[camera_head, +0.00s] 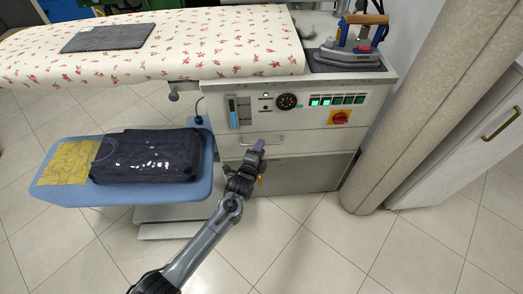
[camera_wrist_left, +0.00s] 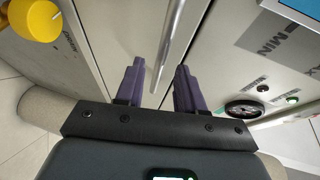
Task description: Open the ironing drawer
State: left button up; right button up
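The ironing drawer (camera_head: 310,141) is the pale front panel under the control panel of the ironing station, and it looks flush with the cabinet. Its slim metal handle (camera_head: 275,140) shows at the left half of the front. My left gripper (camera_head: 259,146) is at the handle, coming from below. In the left wrist view the handle (camera_wrist_left: 172,45) is a bar running between the two purple fingers of my left gripper (camera_wrist_left: 160,85). The fingers are open, one on each side of the bar, with gaps visible. My right gripper is in neither view.
The control panel (camera_head: 300,103) with a red-yellow switch (camera_head: 340,117) is above the drawer. A blue tray (camera_head: 75,190) with a dark folded garment (camera_head: 150,158) is to the left. A beige fabric roll (camera_head: 420,120) stands right. An iron (camera_head: 352,42) sits on top. Floor in front is clear.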

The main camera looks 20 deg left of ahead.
pick_arm(q)
jog(key=shift+w+f+b, duration=0.25)
jog(key=shift+w+b, duration=0.1)
jog(key=shift+w, duration=0.6)
jog(key=shift+c, duration=0.3)
grip_shut()
